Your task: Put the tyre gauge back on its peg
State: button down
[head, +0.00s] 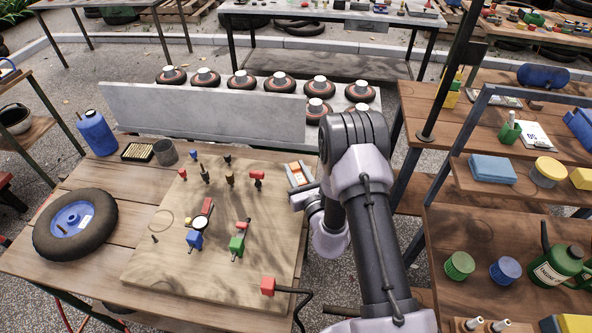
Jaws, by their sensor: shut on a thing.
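The wrist end of my arm (303,199) hangs over the right side of the wooden work table. My gripper's fingers do not show; the arm links hide them, along with anything between them. On the pale board, a ring outline (161,221) surrounds bare wood, with a small dark peg (154,239) just below it. A white-faced dial (199,223) with a red and black part and a blue body (194,240) is on the board right of the outline. I cannot tell whether this is the tyre gauge or another tool.
A green tool (237,245), a red-ended hose (268,287) and several small fittings are on the board (150,275). A wheel (75,224) and a blue bottle (96,133) stand at left. A grey panel (205,116) rises behind. Shelves crowd the right.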

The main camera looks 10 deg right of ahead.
jog(key=shift+f+b, duration=1)
jog(key=shift+f, duration=0.1)
dwell(0.5)
jog(key=c, duration=1)
grip_release()
jog(key=shift+o, duration=0.2)
